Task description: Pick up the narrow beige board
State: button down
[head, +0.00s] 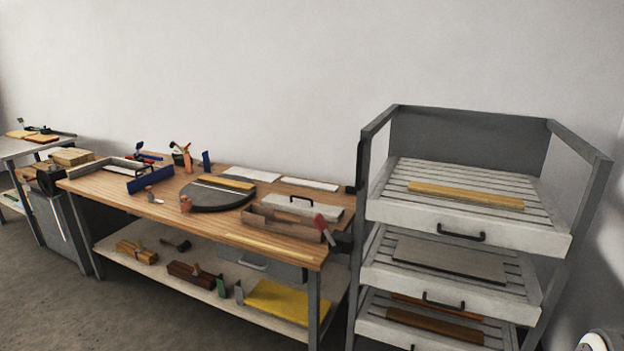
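A narrow, pale beige strip (270,246) lies flat along the front edge of the wooden workbench (160,205), at its right end. I cannot tell for certain which one the task names; the strip at the bench edge looks palest. My gripper is not in view.
The grey rack (470,227) right of the bench has slatted drawers with handles; lower ones hold a grey panel (450,259) and brown boards (435,324). A wooden tray (282,222) and a red-headed tool (324,228) sit behind the strip. Open floor (150,310) lies in front.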

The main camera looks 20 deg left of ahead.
aim_at(237, 185)
jog(key=u, duration=2.55)
jog(key=i, duration=4.25)
